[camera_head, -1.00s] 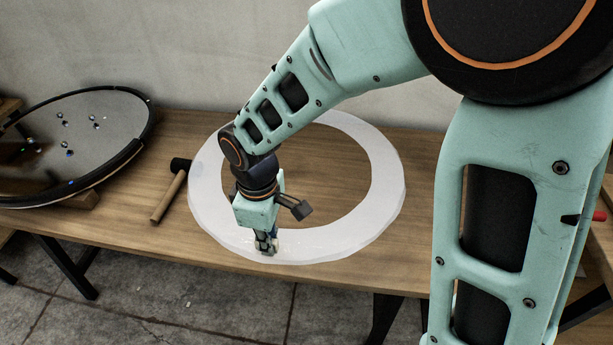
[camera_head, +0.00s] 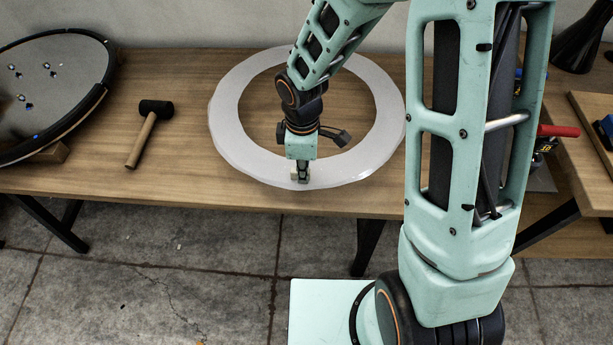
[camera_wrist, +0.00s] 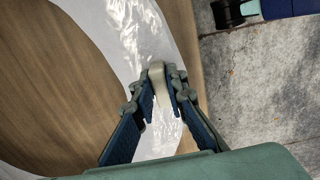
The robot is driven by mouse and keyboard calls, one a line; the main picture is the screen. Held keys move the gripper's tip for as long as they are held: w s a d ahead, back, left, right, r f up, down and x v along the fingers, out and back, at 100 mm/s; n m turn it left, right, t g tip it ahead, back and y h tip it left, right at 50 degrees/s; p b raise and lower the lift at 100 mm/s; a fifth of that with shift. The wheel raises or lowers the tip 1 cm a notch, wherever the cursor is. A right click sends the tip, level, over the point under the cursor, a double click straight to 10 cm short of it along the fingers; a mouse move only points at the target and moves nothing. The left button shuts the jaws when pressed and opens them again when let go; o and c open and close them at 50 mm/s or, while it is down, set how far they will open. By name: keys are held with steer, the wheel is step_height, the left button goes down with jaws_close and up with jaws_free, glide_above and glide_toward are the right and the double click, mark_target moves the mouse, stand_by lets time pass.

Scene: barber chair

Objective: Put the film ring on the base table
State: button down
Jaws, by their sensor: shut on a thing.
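The film ring (camera_head: 237,140) is a wide, flat, translucent white ring over the wooden table at the back. Its glossy surface also shows in the wrist view (camera_wrist: 118,42). My gripper (camera_head: 302,176) points down at the ring's near edge. In the wrist view my gripper (camera_wrist: 165,85) has its fingertips closed about a small pale block at the ring's edge. I cannot tell whether the ring lies flat on the wood or is slightly raised. No thing is plainly identifiable as the base table apart from this wooden table (camera_head: 185,180).
A black-headed mallet (camera_head: 147,130) lies left of the ring. A round black-rimmed disc (camera_head: 60,85) with small shiny pieces leans at the far left. A red-handled tool (camera_head: 558,131) and a second wooden surface (camera_head: 590,100) are at the right. Concrete floor lies in front.

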steer(key=f, duration=0.4)
steer(key=shift+w+d+f+b, duration=0.15)
steer(key=shift+w+d+b, duration=0.1)
steer(key=shift+d+b, duration=0.1)
steer(key=c, duration=1.9)
jaws_free()
steer(key=shift+c, duration=0.2)
steer(key=r+p, duration=0.2)
steer(key=r, duration=1)
steer(key=shift+s+r, duration=0.1)
steer(key=shift+s, duration=0.1)
